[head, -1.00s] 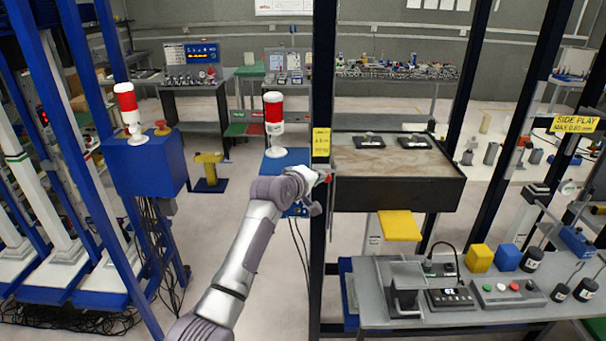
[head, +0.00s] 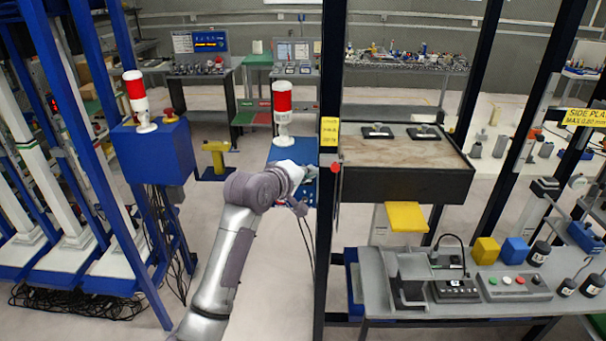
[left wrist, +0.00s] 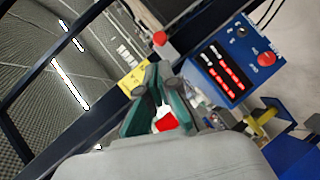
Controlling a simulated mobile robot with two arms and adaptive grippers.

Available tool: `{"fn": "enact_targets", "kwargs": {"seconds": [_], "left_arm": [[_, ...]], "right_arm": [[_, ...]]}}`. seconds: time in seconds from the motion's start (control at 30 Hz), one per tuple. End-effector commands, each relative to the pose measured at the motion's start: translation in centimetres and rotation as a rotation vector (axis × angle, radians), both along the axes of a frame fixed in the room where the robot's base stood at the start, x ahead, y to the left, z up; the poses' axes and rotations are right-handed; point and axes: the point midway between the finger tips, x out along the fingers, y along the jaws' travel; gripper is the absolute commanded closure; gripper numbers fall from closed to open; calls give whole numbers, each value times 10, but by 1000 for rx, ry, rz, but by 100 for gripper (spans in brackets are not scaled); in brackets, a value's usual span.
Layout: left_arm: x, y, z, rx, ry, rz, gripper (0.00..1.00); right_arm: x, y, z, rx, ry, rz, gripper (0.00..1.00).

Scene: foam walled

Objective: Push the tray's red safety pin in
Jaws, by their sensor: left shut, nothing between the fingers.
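The red safety pin (head: 335,168) shows as a small round knob at the left end of the tray (head: 405,187), by the dark post, in the head view. In the left wrist view the red knob (left wrist: 159,38) lies just beyond the fingertips, with a gap. The tray is a dark box with a worn brown top. My left gripper (head: 313,172) is beside the post, left of the pin, partly hidden in the head view. In the left wrist view its green fingers (left wrist: 158,72) are shut with nothing between them. My right gripper is in neither view.
The dark post (head: 328,230) with a yellow label (head: 329,132) stands against the tray's left end. A red-and-white lamp (head: 283,105) stands on a blue box behind my arm. A grey bench (head: 400,318) with several devices is below right. A yellow plate (head: 406,217) sits under the tray.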

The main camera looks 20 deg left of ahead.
Motion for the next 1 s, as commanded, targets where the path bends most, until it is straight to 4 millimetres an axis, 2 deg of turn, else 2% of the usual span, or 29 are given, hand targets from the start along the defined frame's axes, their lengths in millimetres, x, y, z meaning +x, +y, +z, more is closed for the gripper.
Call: {"fn": "enact_targets", "kwargs": {"seconds": [0.1, 0.23, 0.77, 0.87, 0.97, 1.0], "left_arm": [[-14, 4, 5, -1, 0, 1, 100], [-21, 6, 8, -1, -1, 1, 100], [-22, 6, 5, 2, 4, 0, 100], [-21, 7, -18, 24, 29, 0, 100], [-19, 8, -66, 75, 79, -4, 100], [-20, 9, -92, 105, 105, -7, 100]], "right_arm": [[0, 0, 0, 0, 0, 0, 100], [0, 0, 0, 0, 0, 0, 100], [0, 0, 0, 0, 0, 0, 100], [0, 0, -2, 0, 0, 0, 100], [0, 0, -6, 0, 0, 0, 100], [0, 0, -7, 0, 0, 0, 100]]}}
